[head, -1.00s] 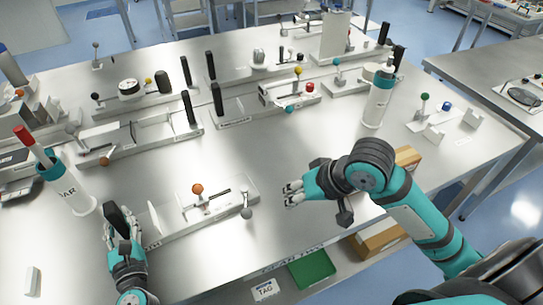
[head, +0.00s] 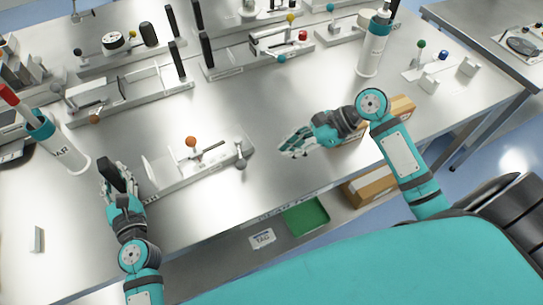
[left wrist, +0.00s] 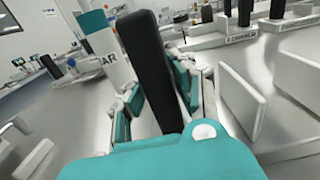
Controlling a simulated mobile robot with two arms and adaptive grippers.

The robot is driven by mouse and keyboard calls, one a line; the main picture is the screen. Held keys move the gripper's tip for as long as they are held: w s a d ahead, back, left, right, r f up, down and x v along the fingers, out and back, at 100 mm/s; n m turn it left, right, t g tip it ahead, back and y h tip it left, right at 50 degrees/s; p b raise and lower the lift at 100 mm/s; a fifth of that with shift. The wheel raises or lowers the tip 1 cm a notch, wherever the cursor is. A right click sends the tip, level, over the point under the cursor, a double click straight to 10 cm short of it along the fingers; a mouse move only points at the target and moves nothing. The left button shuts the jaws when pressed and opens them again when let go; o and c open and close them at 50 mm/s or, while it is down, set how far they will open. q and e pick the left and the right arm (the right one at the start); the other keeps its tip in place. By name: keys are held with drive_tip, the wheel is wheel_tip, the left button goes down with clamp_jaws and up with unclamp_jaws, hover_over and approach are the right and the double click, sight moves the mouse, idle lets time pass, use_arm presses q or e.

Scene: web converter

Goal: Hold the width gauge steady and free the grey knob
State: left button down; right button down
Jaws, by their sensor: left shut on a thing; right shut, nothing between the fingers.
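The width gauge (head: 206,168) is a long low metal fixture at the front of the table, with upright pale plates (left wrist: 240,100) near its left end. Its grey knob (head: 241,161) is on a short stem at the right end; an orange knob (head: 191,142) is at its middle. My left gripper (head: 117,176) is shut on the upright black handle (left wrist: 150,70) at the gauge's left end. The foot of that handle is hidden. My right gripper (head: 283,152) is shut and empty, to the right of the grey knob and apart from it.
Similar fixtures with black handles (head: 207,54) stand in rows behind. A white bottle (head: 72,155) is at left, another (head: 373,45) at back right. A cardboard box (head: 402,105) is beyond my right arm. The table between gauge and rear fixtures is clear.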

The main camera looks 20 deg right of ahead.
use_arm(q)
drive_tip(key=shift+s+f, duration=0.15)
drive_tip(key=shift+f, duration=0.35)
use_arm(e)
drive_tip(key=x, duration=0.9)
drive_tip(key=shift+w+a+f, duration=0.1)
drive_tip(key=shift+a+f, duration=0.05)
drive_tip(key=shift+a, duration=0.05)
use_arm(q)
drive_tip(key=shift+d, duration=0.1)
use_arm(e)
drive_tip(key=shift+a, duration=1.15)
use_arm(q)
drive_tip(key=shift+d, duration=0.1)
use_arm(e)
drive_tip(key=shift+a, duration=0.1)
use_arm(q)
drive_tip(key=shift+d, duration=0.1)
drive_tip(key=shift+a, duration=0.25)
drive_tip(key=shift+r, duration=0.1)
use_arm(e)
drive_tip(key=s+v, duration=0.1)
drive_tip(key=v, duration=0.9)
